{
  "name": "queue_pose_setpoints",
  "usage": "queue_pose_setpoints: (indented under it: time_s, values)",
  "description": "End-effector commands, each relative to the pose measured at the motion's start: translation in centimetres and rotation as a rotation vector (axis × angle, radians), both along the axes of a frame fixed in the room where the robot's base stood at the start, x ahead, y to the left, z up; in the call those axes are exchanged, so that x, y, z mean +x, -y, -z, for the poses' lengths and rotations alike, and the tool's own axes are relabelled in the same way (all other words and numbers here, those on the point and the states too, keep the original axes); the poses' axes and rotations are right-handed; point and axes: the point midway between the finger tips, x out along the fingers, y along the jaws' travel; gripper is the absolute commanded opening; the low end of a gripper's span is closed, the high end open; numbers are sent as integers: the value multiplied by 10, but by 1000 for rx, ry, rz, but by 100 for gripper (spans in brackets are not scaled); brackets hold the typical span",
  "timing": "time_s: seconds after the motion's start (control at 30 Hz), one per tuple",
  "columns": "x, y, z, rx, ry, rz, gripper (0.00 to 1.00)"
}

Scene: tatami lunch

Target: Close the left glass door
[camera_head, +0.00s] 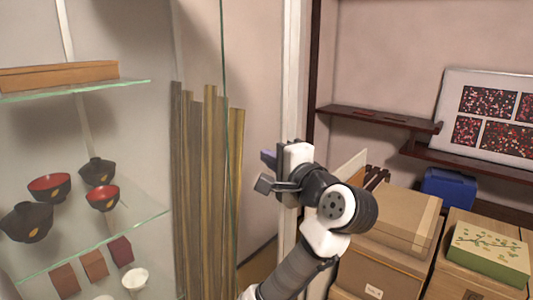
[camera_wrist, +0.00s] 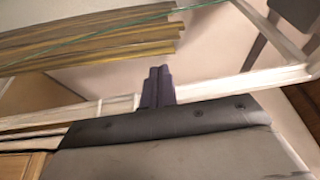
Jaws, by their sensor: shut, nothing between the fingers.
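The left glass door (camera_head: 223,60) shows as clear glass with a thin green upright edge in the head view, left of my gripper. Its full outline and angle are hard to tell through the clear glass. The green edge also crosses the top of the wrist view (camera_wrist: 100,34). My gripper (camera_head: 267,160) is in front of the white upright post (camera_head: 292,80), its dark fingers pointing left, to the right of the glass edge. In the wrist view the fingers (camera_wrist: 158,84) are together and empty. I see no contact with the glass.
Glass shelves (camera_head: 130,235) on the left hold black and red bowls (camera_head: 48,187) and a wooden box (camera_head: 60,75). Tall wooden planks (camera_head: 205,180) stand behind the glass. Stacked boxes (camera_head: 395,220), a blue box (camera_head: 448,188) and dark wall shelves (camera_head: 380,118) crowd the right.

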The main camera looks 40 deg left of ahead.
Motion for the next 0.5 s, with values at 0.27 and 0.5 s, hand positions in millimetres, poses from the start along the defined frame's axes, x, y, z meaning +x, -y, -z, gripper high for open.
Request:
queue_pose_setpoints:
  time_s: [0.27,0.5]
  values:
    - [23,-56,-3,-4,-4,-3,0]
    - [12,-78,-3,-1,2,0,0]
